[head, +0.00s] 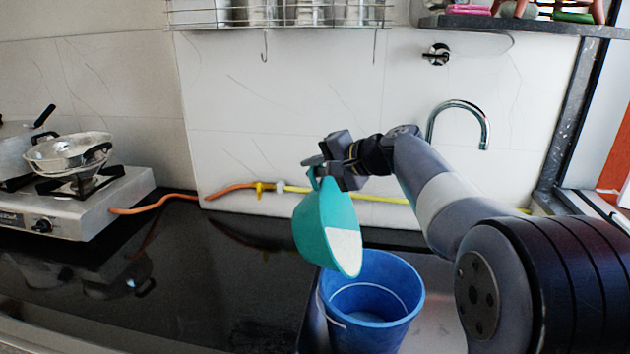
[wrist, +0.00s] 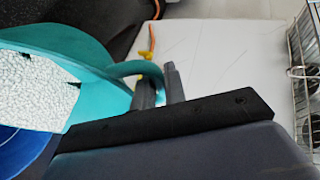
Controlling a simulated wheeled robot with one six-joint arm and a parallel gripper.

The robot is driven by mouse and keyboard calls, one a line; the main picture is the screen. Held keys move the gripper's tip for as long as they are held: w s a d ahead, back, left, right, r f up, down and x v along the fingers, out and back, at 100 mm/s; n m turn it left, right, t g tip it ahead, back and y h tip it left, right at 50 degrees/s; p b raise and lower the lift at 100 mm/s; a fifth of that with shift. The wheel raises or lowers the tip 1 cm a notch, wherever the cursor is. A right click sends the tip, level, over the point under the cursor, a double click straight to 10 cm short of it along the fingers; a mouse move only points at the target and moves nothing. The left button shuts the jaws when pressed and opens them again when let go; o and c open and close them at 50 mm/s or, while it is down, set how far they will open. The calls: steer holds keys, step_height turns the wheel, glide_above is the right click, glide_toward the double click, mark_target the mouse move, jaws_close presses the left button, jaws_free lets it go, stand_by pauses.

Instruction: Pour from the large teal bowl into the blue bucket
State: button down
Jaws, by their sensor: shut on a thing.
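The large teal bowl (head: 311,229) hangs tilted steeply to the right, with white grainy contents (head: 345,248) lying against its lower side near the rim. My gripper (head: 318,174) is shut on the bowl's handle at the top. The blue bucket (head: 372,325) stands upright below and to the right, with the bowl's lower rim above its left rim. In the wrist view my gripper (wrist: 160,88) grips the handle of the teal bowl (wrist: 100,75). There the blue bucket (wrist: 22,152) shows partly behind the bowl. I see no grains falling, and the bucket's bottom is hard to make out.
A gas stove (head: 75,205) with pans stands at the left. An orange and yellow hose (head: 235,187) runs along the wall. A tap (head: 465,108) is at the back right. A wire rack (head: 280,14) hangs above. The black counter (head: 210,280) left of the bucket is clear.

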steer(key=shift+s+d+r+y+b, duration=0.15)
steer(key=shift+d+r+y+b, duration=0.15)
steer(key=shift+d+b, duration=0.25)
steer(key=shift+d, duration=0.1)
steer(key=shift+d, duration=0.1)
stand_by(0.9)
steer(key=shift+s+d+r+m+t+y+b, duration=0.2)
steer(key=shift+d+r+y+b, duration=0.1)
steer(key=shift+d+b, duration=0.35)
steer(key=shift+s+d+r+m+t+y+b, duration=0.1)
steer(key=shift+s+d+r+t+y+b, duration=0.15)
steer(key=shift+d+b, duration=0.4)
steer(key=shift+d, duration=0.1)
steer(key=shift+d, duration=0.15)
stand_by(0.6)
